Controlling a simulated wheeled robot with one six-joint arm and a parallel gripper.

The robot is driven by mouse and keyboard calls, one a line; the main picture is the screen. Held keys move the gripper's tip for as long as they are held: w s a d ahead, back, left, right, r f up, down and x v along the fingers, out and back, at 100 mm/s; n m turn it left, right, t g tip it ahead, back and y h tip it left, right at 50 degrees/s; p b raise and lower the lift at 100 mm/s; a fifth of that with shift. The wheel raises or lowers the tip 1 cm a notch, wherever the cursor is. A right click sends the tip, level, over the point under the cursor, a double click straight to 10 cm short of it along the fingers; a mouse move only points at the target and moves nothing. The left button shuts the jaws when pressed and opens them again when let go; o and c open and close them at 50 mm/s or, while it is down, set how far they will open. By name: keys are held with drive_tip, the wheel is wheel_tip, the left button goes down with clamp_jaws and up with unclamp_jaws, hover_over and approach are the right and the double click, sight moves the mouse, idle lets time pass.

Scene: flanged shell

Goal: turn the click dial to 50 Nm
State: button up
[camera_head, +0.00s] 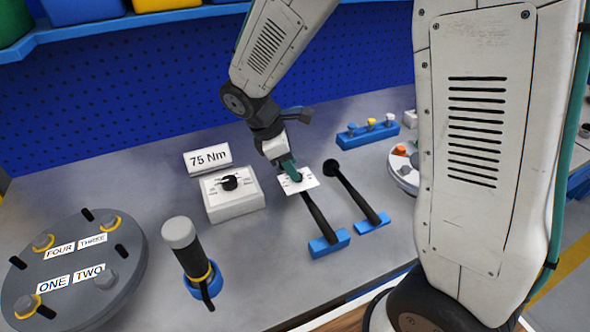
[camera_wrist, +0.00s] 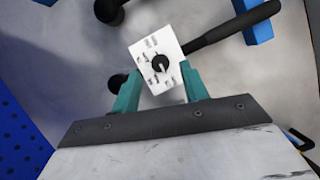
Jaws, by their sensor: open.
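A white dial plate (camera_head: 305,181) with printed marks sits at the head end of a black-handled wrench. In the wrist view the dial plate (camera_wrist: 143,49) carries a round black knob (camera_wrist: 160,63) with a pale pointer line; the marks are too small to read. My gripper (camera_head: 289,168) is over this plate, pointing down, and hides part of it in the head view. In the wrist view its teal fingers (camera_wrist: 160,90) are open, one on each side of the knob; I cannot tell whether they touch it. A sign (camera_head: 207,158) reads "75 Nm".
A second black wrench (camera_head: 352,195) lies close on the right. A grey-capped black tool (camera_head: 186,246) stands front left, beside a round flange (camera_head: 70,265). A blue holder (camera_head: 367,133) stands behind.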

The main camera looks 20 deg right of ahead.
drive_tip(key=shift+x, duration=1.4)
clamp_jaws()
drive_tip(key=shift+m, duration=0.3)
drive_tip(key=m+g, duration=0.1)
drive_tip(key=m, duration=0.1)
drive_tip(key=m+g+y, duration=0.1)
drive_tip(key=m, duration=0.2)
drive_tip(key=shift+w+d, duration=0.15)
drive_tip(key=m+y, duration=0.1)
drive_tip(key=m, duration=0.2)
drive_tip(key=m+g+y, duration=0.1)
drive_tip(key=m, duration=0.2)
drive_tip(key=shift+w+d, duration=0.1)
drive_tip(key=shift+d, duration=0.05)
